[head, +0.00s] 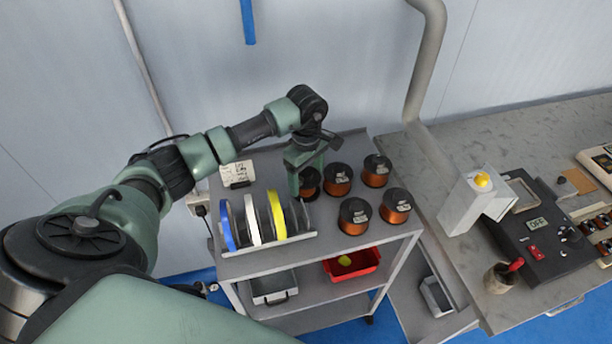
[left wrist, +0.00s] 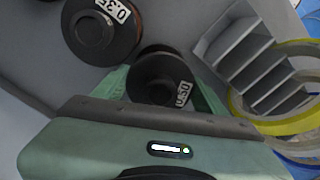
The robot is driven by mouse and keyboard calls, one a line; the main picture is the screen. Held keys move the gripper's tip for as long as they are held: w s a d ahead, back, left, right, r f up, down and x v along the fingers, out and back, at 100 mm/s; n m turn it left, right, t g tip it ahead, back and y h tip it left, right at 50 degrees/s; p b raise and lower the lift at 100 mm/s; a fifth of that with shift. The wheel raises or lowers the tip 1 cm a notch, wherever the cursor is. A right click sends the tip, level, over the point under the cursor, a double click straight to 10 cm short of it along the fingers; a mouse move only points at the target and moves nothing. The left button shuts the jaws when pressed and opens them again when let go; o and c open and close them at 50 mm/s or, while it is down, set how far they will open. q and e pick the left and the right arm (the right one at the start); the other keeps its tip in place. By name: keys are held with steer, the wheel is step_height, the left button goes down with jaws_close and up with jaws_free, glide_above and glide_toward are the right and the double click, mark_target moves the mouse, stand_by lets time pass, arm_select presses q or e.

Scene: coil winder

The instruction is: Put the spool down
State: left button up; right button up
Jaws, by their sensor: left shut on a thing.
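My left gripper (head: 302,178) is over the cart's top shelf in the head view, shut on a copper wire spool (head: 311,184). In the left wrist view the held spool (left wrist: 160,78) is dark, has a label that seems to read 0.50, and sits between the green fingers. The spool is at or just above the shelf; I cannot tell whether it touches. Several similar copper spools (head: 338,180) stand upright to its right. One labelled 0.35 (left wrist: 98,32) is close beside it in the left wrist view. My right gripper is not in view.
A rack (head: 270,246) with blue, white and yellow rolls stands left of the spools on the cart (head: 400,230). A card (head: 238,174) is behind it. A red bin (head: 352,266) sits on the lower shelf. A workbench (head: 470,150) with a winder is at right.

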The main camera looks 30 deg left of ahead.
arm_select(q)
steer(key=shift+f, duration=0.2)
steer(key=o, duration=1.5)
steer(key=shift+c, duration=0.2)
steer(key=shift+r, duration=0.1)
steer(key=shift+r, duration=0.55)
step_height(320, 180, up, 10)
steer(key=b, duration=0.3)
steer(key=shift+f, duration=0.15)
steer(key=shift+r+b, duration=0.35)
steer(key=shift+r, duration=0.4)
steer(key=shift+s+f, duration=0.1)
